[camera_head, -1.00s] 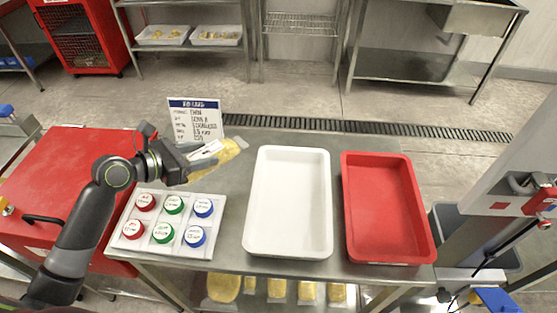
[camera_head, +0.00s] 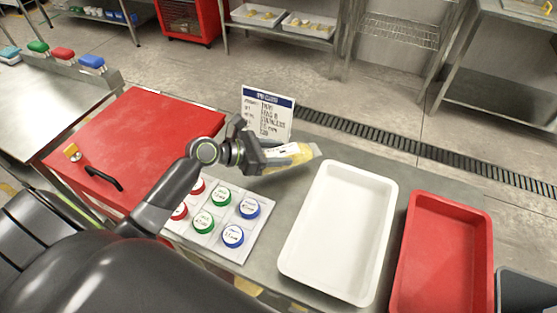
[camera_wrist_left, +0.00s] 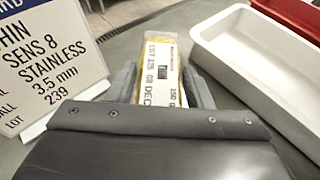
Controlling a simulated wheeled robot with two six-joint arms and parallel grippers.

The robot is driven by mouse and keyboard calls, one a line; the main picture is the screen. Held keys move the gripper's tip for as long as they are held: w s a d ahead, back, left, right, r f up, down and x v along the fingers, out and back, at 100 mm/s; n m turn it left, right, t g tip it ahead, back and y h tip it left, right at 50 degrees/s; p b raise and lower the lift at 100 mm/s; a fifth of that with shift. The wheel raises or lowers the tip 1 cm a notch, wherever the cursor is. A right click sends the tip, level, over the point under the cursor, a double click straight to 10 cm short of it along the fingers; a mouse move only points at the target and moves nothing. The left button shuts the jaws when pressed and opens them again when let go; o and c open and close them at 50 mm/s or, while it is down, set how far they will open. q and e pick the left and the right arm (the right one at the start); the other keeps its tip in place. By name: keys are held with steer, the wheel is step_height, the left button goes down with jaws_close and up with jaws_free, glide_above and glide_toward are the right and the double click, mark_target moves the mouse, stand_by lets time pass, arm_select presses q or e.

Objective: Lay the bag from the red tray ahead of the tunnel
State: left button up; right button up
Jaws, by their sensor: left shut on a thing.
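My left gripper (camera_head: 272,157) is shut on a clear bag with yellowish contents and a white printed label (camera_head: 298,154). It holds the bag above the steel table, just in front of the sign card. In the left wrist view the bag (camera_wrist_left: 158,60) sits between the two grey fingers, its label lettering facing the camera. The red tray (camera_head: 440,265) stands at the right of the table and looks empty in the part that shows. I cannot make out a tunnel in these views. My right gripper is not in view.
A white tray (camera_head: 340,225) stands empty between the bag and the red tray. A sign card (camera_head: 267,115) stands behind the gripper. A white board with red, green and blue round pucks (camera_head: 203,223) lies below the arm. A red lidded box (camera_head: 150,125) is at left.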

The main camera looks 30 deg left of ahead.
arm_select(q)
steer(key=shift+f, duration=1.35)
steer(key=o, duration=1.1)
steer(key=shift+f, duration=0.15)
steer(key=shift+o, duration=0.2)
